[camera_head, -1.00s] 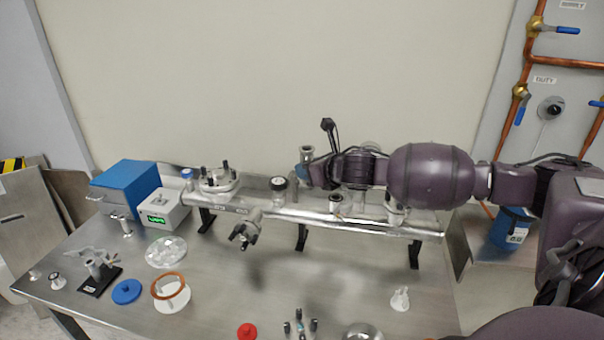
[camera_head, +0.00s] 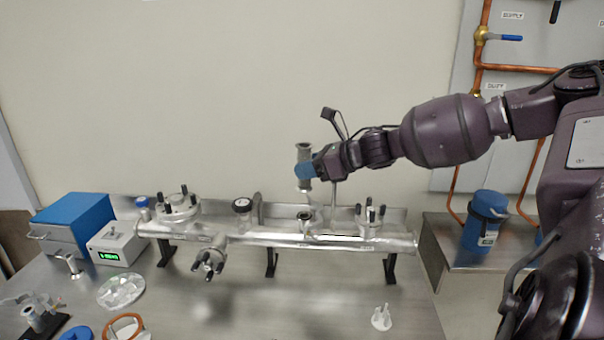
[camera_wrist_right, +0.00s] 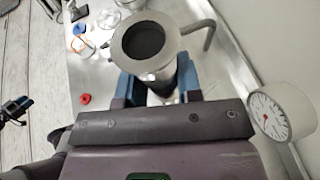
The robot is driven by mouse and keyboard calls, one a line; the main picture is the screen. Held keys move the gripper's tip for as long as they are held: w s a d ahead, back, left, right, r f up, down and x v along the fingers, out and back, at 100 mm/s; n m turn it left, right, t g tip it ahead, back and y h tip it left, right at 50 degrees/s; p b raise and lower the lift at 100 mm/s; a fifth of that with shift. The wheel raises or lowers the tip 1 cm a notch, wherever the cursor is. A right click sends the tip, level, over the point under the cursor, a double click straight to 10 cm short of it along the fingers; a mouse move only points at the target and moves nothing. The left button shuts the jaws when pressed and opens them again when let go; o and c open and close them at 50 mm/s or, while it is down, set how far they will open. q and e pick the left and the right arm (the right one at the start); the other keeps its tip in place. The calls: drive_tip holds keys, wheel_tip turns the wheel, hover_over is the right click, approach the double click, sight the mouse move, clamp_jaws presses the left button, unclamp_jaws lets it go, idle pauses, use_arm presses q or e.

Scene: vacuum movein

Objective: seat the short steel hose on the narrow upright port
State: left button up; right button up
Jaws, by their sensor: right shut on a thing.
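My right gripper (camera_head: 310,172) is shut on the short steel hose (camera_head: 304,153), a grey tube with flanged ends, held upright. In the right wrist view the blue fingers of the gripper (camera_wrist_right: 155,88) grip its sides, and the hose's round open end (camera_wrist_right: 148,42) faces the camera. The narrow upright port (camera_head: 305,216) stands on the steel manifold pipe (camera_head: 265,239). In the head view the hose is directly above this port with a visible gap; the depth offset is hard to judge.
A thin bent rod (camera_head: 334,195) rises just right of the port. Bolted flanges (camera_head: 180,208) (camera_head: 370,217) and a black-topped fitting (camera_head: 242,205) also stand on the manifold. A white dial gauge (camera_wrist_right: 270,112) is near the right wrist.

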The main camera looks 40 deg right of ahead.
sight(308, 187)
drive_tip(key=shift+f+b, duration=0.35)
drive_tip(key=shift+f, duration=2.75)
drive_tip(key=shift+p, duration=0.35)
drive_tip(key=shift+f, duration=0.55)
idle(0.5)
